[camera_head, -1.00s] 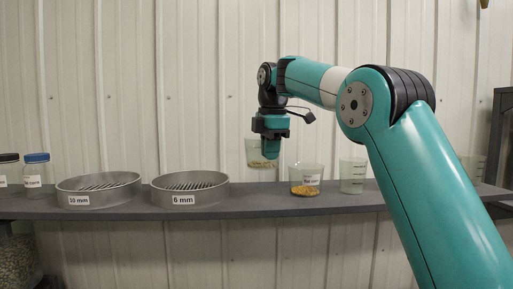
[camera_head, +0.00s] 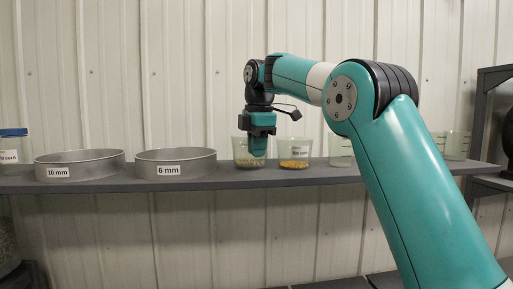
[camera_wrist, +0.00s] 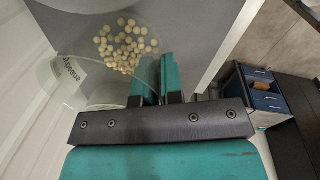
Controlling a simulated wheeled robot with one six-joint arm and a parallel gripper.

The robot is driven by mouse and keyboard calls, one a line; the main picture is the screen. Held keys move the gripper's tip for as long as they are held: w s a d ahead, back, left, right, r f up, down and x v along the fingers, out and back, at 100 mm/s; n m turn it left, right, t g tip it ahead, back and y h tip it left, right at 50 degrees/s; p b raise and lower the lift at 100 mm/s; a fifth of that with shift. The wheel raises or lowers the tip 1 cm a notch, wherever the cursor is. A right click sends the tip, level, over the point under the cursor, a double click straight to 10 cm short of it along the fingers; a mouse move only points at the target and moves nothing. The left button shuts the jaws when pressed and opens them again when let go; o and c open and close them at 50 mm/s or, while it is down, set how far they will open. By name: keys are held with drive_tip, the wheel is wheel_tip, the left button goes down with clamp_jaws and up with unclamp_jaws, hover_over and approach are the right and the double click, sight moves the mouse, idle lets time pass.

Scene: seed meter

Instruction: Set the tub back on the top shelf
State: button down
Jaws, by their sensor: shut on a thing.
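The tub (camera_head: 241,152) is clear and holds pale round beans. It stands upright at the grey shelf (camera_head: 215,180), left of a similar tub with yellow corn (camera_head: 295,152). My gripper (camera_head: 258,150) points down at the tub's right side and is shut on its wall. In the wrist view the tub (camera_wrist: 75,92) is at upper left, with beans inside and a label partly readable. The teal fingers (camera_wrist: 160,76) meet at its edge. The tub's base looks level with the shelf top; I cannot tell whether it touches.
Sieves marked 10 mm (camera_head: 80,166) and 6 mm (camera_head: 176,163) stand left on the shelf. Clear tubs (camera_head: 341,152) stand right of the corn tub. A blue-lidded jar (camera_head: 12,148) is at far left. Blue drawers (camera_wrist: 262,90) show in the wrist view.

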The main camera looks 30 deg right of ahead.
drive_tip(key=shift+f+b, duration=0.55)
idle(0.4)
drive_tip(key=c, duration=1.2)
unclamp_jaws()
drive_tip(key=shift+r, duration=0.1)
drive_tip(key=shift+s+a+r+p, duration=0.1)
drive_tip(key=shift+s+r+p, duration=0.25)
drive_tip(key=shift+r+p, duration=1.7)
drive_tip(key=shift+s+r+p, duration=0.4)
drive_tip(key=shift+r+p, duration=0.05)
drive_tip(key=shift+r, duration=3.2)
drive_tip(key=shift+s+a+r+p, duration=0.1)
drive_tip(key=shift+s+r+p, duration=0.25)
drive_tip(key=shift+r+p, duration=1.7)
drive_tip(key=shift+r+b, duration=0.8)
